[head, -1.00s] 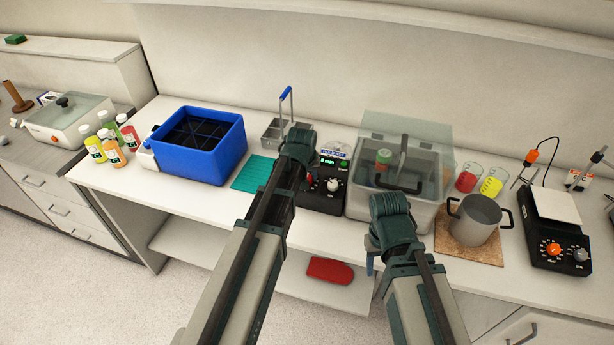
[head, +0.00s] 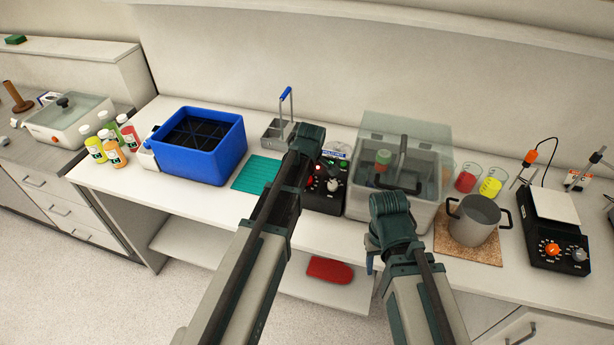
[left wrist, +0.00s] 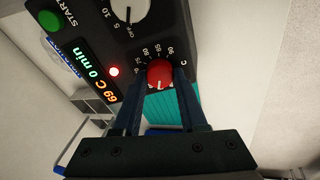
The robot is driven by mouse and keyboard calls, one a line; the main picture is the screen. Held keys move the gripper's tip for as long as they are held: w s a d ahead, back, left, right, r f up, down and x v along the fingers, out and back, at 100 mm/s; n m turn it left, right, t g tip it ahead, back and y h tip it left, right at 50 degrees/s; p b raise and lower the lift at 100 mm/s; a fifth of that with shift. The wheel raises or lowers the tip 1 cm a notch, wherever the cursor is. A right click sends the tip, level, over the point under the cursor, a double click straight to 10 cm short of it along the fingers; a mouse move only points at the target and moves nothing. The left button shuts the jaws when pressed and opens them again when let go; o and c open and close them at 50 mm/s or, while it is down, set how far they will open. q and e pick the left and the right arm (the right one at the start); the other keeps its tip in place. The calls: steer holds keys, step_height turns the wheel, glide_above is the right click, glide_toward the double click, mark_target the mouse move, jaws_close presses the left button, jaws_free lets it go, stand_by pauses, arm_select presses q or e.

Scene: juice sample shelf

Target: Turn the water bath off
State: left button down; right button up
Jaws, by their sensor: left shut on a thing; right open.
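The water bath has a black control box (head: 325,196) beside a clear-lidded tank (head: 362,203). In the left wrist view its panel shows a red knob (left wrist: 159,72) on a temperature scale, a white timer dial (left wrist: 128,14), a green START button (left wrist: 50,20), a lit red lamp (left wrist: 114,71) and a display (left wrist: 97,84) reading about 69 C and 0 min. My left gripper (left wrist: 160,82) is shut on the red knob, one finger each side. In the head view the left arm covers part of the box. My right gripper (head: 371,264) is open, low in front of the tank.
A blue tub (head: 200,160) and a teal mat (head: 258,174) lie left of the box. A metal pot (head: 474,222) on a cork mat, beakers (head: 490,187) and a black hotplate (head: 556,248) stand to the right. A red pad (head: 329,270) lies on the lower shelf.

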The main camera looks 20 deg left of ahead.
arm_select(q)
steer(key=n+g, duration=0.1)
steer(key=n, duration=1.2)
steer(key=shift+n+g+h+p, duration=0.3)
steer(key=shift+p, duration=0.05)
stand_by(0.4)
steer(key=shift+c, duration=2.2)
jaws_free()
steer(key=shift+r, duration=0.1)
step_height(320, 180, up, 14)
steer(key=s+p, duration=0.2)
steer(key=p, duration=1.1)
steer(key=shift+d+f+p, duration=0.25)
steer(key=shift+d+p, duration=0.1)
steer(key=shift+d, duration=0.1)
